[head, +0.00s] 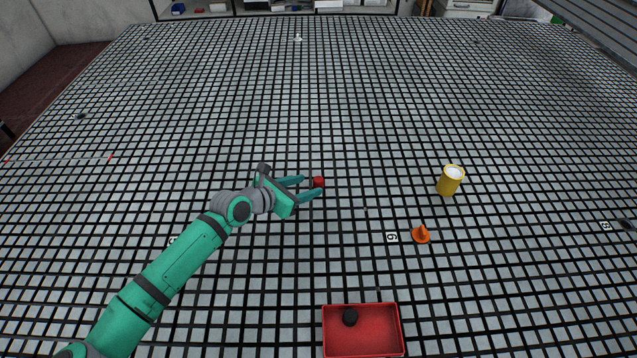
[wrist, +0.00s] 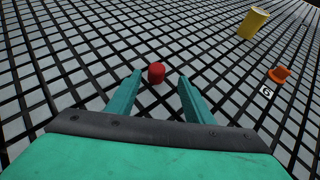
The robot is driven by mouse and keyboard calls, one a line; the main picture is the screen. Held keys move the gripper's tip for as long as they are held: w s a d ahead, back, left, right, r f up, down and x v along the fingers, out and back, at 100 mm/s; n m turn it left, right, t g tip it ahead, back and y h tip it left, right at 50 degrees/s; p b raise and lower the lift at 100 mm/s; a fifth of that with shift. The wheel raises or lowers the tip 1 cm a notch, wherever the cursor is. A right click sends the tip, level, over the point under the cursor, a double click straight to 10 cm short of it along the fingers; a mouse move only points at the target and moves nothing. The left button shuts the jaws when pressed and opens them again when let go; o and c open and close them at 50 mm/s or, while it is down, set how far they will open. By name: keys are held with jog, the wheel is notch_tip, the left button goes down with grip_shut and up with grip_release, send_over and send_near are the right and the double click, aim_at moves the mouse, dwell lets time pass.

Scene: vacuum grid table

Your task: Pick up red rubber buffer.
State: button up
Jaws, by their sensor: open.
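The red rubber buffer (head: 319,182) is a small red cylinder standing on the grid table in the head view. It also shows in the wrist view (wrist: 156,73), near the gap between my fingertips and slightly beyond them. My gripper (head: 313,186) is open, with its two green fingers pointing at the buffer. In the wrist view my gripper (wrist: 160,76) has a finger on each side of the buffer's near side, with visible gaps. I cannot tell the exact height of the fingers above the table.
A yellow cylinder (head: 449,182) with a white top stands to the right. An orange cone-like piece (head: 421,235) sits beside a number marker (head: 391,237). A red tray (head: 362,338) at the front holds a black round piece (head: 350,317). The grid table (head: 250,100) around the buffer is clear.

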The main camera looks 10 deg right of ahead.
aim_at(315, 182)
jog(key=shift+w+x, duration=0.15)
jog(key=shift+x, duration=1.15)
jog(key=shift+w+x, duration=0.15)
jog(key=shift+x, duration=1.2)
jog(key=shift+a, duration=0.2)
jog(key=shift+c, duration=0.6)
jog(key=c, duration=1)
